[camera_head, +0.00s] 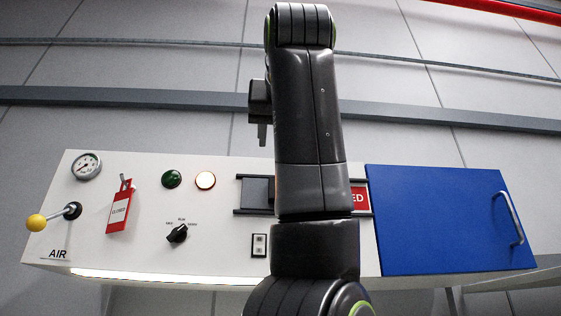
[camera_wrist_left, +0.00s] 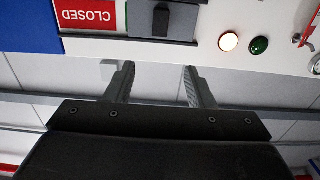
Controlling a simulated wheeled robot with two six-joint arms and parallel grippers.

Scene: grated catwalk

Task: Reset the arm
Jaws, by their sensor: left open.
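My left arm rises through the middle of the head view in front of the panel. Part of my left gripper (camera_head: 262,134) shows beside the arm, above the white panel (camera_head: 140,248). In the left wrist view, the two fingers of my left gripper (camera_wrist_left: 159,70) are apart with nothing between them. That view shows the panel upside down, its edge just beyond the fingertips. My right gripper is in neither view.
The panel carries a gauge (camera_head: 87,166), yellow-knobbed lever (camera_head: 37,222), red tag (camera_head: 120,208), green lamp (camera_head: 172,179), lit lamp (camera_head: 205,180), black knob (camera_head: 178,233), dark slide (camera_head: 257,192) and red CLOSED sign (camera_wrist_left: 88,15). A blue door (camera_head: 440,225) has a handle (camera_head: 510,217). Rails (camera_head: 130,96) run behind.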

